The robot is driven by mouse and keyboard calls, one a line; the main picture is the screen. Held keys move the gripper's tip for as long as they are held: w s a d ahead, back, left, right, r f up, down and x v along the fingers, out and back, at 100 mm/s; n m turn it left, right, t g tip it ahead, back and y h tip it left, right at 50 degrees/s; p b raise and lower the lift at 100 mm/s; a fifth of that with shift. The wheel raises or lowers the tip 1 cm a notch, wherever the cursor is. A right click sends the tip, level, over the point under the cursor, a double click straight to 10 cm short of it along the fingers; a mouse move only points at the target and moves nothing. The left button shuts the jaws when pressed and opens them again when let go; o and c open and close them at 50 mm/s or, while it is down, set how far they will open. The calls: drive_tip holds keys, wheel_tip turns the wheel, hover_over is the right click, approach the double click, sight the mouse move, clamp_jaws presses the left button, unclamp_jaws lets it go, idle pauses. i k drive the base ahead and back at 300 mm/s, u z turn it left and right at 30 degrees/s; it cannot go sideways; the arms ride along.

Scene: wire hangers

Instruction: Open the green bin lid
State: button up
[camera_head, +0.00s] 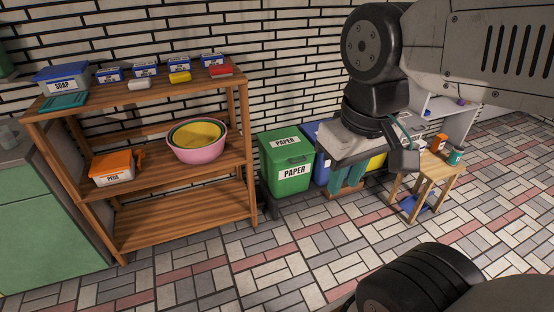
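The green bin (289,180) stands on the floor to the right of the wooden shelf. Its front carries a PAPER label. My gripper (350,180) hangs to the right of the green bin in the picture, in front of the other bins, and looks apart from the lid. Teal finger-like parts point downward there. Their gap is too unclear to judge, and I see nothing clearly held.
A blue bin (321,171) and a yellow bin (377,162) stand to the right, partly hidden by my arm. The wooden shelf (180,229) holds tubs and nested bowls (200,136). A small wooden table (430,175) stands farther right. The tiled floor (250,265) in front is clear.

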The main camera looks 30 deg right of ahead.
sight(289, 143)
drive_tip(key=z, duration=0.25)
drive_tip(key=i, duration=0.9)
drive_tip(key=z, duration=0.5)
